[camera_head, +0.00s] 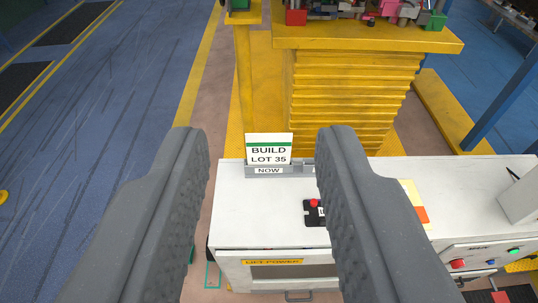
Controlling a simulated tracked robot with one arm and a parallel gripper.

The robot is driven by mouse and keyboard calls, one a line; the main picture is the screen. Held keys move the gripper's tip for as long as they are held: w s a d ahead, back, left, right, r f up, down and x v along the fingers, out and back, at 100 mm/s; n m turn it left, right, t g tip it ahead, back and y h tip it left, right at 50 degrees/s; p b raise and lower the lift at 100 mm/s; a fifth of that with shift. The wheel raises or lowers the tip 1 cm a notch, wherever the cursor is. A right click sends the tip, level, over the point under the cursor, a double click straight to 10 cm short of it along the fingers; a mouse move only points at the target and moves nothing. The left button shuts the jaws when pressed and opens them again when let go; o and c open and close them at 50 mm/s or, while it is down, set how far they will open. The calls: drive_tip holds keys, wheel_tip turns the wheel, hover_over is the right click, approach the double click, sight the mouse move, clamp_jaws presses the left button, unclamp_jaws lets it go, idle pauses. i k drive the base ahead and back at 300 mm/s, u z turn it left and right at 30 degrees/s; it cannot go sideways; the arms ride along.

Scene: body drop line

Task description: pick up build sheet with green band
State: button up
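The build sheet (269,149) is a white card with a green band near its top and the words "BUILD LOT 35". It stands upright in a grey holder (268,171) labelled "NOW", at the back left edge of a white cabinet top (260,217). My gripper (265,140) is open, with its two grey fingers reaching in from the bottom left and bottom right. The sheet shows in the gap between the fingers, beyond them and apart from both. Nothing is held. The right finger covers part of the holder's right end.
A black box with a red button (313,204) sits on the cabinet top near the right finger. A yellow ribbed lift (350,95) with several coloured parts on top stands behind the cabinet. A yellow post (244,85) rises behind the sheet. Blue floor (110,130) is open at left.

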sight(262, 149)
drive_tip(key=u, duration=2.15)
drive_tip(key=i, duration=1.05)
drive_tip(key=z, duration=2.8)
drive_tip(key=i, duration=0.95)
